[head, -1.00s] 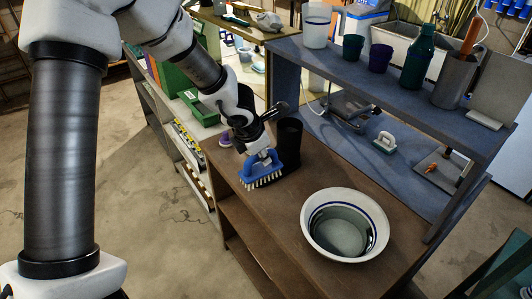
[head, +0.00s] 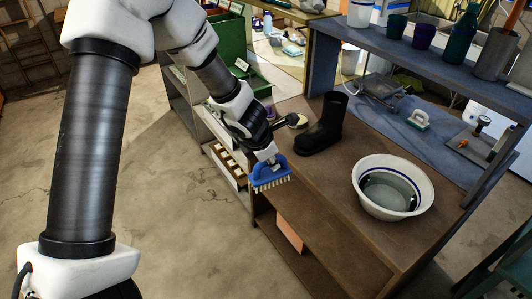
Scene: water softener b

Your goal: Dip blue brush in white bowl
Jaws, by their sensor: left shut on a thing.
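The blue brush (head: 269,174) with pale bristles is held by my left gripper (head: 266,158), which is shut on its handle. The brush hangs bristles down at the left front edge of the brown wooden bench, left of the bowl and apart from it. The white bowl (head: 424,186) with a blue line inside its rim stands upright on the bench and holds what looks like clear water. My right gripper is not in view.
A black boot (head: 321,128) stands on the bench (head: 330,190) between brush and bowl, further back. A blue-grey shelf (head: 400,50) with cups and a bottle rises behind. A white-handled brush (head: 418,119) lies under it. The bench front is clear.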

